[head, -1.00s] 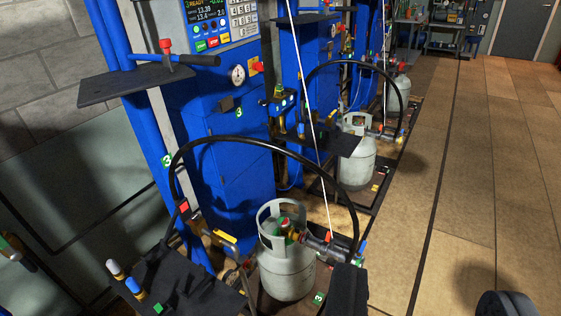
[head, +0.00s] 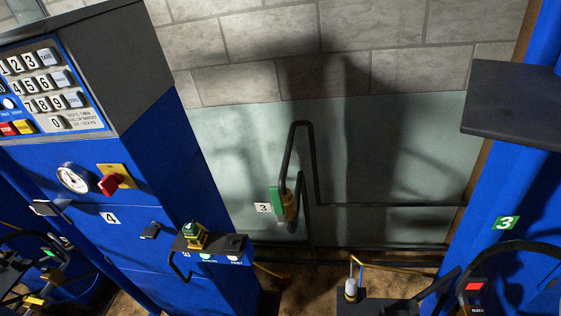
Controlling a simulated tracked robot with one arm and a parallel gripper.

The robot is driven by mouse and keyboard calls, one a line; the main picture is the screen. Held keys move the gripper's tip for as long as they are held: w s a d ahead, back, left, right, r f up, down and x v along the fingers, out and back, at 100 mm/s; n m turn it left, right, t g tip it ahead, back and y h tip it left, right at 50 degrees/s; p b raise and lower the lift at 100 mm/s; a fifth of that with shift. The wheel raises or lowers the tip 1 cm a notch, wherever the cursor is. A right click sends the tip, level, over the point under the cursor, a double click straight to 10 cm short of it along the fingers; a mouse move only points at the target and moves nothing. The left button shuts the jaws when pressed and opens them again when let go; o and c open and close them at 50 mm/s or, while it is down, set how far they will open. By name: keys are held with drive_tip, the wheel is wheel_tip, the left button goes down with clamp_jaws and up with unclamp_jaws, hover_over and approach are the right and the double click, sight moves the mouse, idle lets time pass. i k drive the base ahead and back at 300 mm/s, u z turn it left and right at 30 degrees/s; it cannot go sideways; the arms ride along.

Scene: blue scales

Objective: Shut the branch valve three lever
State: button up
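A black pipe (head: 286,160) loops up in front of the wall between two blue scale columns. On its lower left part is a brass-coloured valve (head: 291,207) with a green handle or plate (head: 277,200) beside it, standing roughly upright. A white label marked 3 (head: 263,208) is just left of it, so this looks like branch valve three. The valve is small and partly in shadow, and I cannot tell for sure which piece is the lever. My gripper does not show in the current view.
A blue scale column marked 4 (head: 170,240) stands at left, with a small shelf (head: 215,246) sticking out towards the valve. Another blue column (head: 490,190), marked 3, stands at right with a dark shelf (head: 515,100). A black platform (head: 375,306) and hose sit low at right.

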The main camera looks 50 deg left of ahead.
sight(275, 192)
drive_tip(key=u, duration=0.25)
drive_tip(key=i, duration=0.55)
drive_tip(key=u, duration=0.25)
drive_tip(key=k, duration=0.9)
drive_tip(key=u, duration=0.2)
drive_tip(key=i, duration=0.9)
drive_tip(key=z, duration=0.05)
